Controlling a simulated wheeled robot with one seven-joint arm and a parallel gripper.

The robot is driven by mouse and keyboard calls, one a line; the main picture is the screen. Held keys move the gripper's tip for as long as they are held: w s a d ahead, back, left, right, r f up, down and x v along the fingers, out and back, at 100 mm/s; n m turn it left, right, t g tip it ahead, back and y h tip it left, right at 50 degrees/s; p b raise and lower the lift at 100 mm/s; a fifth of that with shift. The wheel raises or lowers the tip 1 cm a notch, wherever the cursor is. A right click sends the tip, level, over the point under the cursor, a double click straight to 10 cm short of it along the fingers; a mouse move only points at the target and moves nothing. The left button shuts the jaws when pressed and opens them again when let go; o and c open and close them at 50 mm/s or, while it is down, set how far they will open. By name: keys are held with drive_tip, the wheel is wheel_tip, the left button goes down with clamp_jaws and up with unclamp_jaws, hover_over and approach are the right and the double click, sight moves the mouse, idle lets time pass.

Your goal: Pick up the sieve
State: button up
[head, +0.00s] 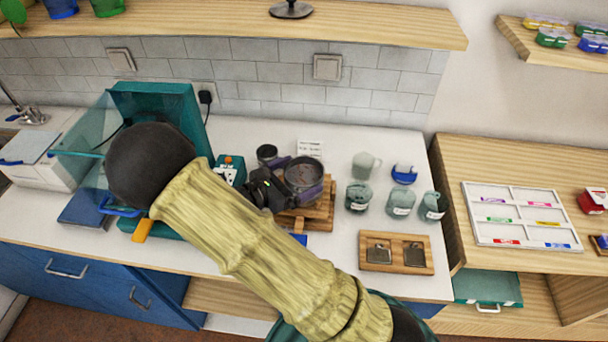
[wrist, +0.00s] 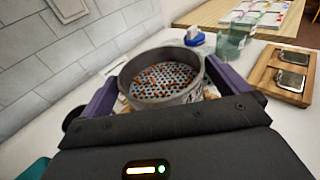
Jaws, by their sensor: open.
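The sieve (head: 304,172) is a round grey metal pan with a perforated bottom. In the head view it is over a wooden stand (head: 318,214). In the wrist view the sieve (wrist: 165,85) fills the space between my purple fingers, with orange-brown bits showing at its mesh. My gripper (head: 302,187) is open, with one finger on each side of the sieve's rim; it also shows in the wrist view (wrist: 160,88). I cannot tell whether the fingers touch the rim. My gripper's body hides the sieve's near lower side.
Several grey-green jars (head: 400,203), a clear jug (head: 366,165) and a blue holder (head: 404,174) stand to the right. A wooden tray (head: 395,266) with two metal plates lies in front of them.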

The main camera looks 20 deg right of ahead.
sight(303, 178)
drive_tip(key=shift+x, duration=1.2)
drive_tip(key=c, duration=0.7)
drive_tip(key=shift+r, duration=0.1)
wheel_tip(303, 178, up, 10)
drive_tip(key=shift+a, duration=0.1)
